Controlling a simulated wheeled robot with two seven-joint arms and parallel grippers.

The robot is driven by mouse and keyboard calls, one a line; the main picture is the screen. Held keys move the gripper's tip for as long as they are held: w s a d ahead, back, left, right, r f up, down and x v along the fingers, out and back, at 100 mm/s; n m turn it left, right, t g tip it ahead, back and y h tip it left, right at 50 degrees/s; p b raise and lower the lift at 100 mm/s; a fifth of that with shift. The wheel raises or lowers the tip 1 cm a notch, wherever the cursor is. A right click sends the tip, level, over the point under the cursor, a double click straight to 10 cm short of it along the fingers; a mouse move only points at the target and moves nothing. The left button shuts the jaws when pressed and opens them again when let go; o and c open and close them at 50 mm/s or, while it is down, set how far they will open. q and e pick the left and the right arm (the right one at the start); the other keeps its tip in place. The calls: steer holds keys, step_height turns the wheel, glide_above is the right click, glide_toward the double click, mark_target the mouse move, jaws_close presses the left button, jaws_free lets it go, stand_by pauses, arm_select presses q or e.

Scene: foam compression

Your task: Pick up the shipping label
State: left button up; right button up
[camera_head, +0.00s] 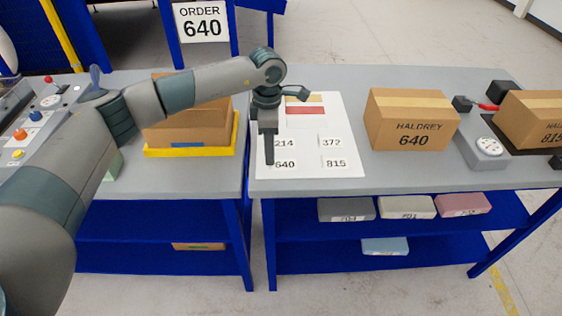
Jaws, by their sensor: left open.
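Several shipping labels lie on a white sheet (345,172) on the right table. They read 640 (286,164), 815 (336,163), 372 (331,142) and 214 (286,143). My left gripper (269,162) points down over the left part of the sheet, at the left edge of the 640 label. It partly covers the 214 and 640 labels. Its jaws are open, seen edge-on, and nothing shows between them. I cannot tell how far its tips are above the sheet. My right gripper is not in view.
An order sign (202,22) reads 640. A HALDREY 640 carton (412,120) stands right of the sheet, by a dial gauge device (487,147) and another carton (530,118). A carton (190,128) sits in a yellow-edged tray (190,152) behind my left arm. Foam blocks (345,209) lie on the shelf below.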

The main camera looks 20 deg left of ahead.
mark_target(284, 162)
arm_select(q)
step_height(284, 162, down, 3)
steer(key=shift+s+a+r+p, duration=0.1)
steer(key=shift+p, duration=0.7)
steer(key=shift+f, duration=0.45)
steer(key=c, duration=1)
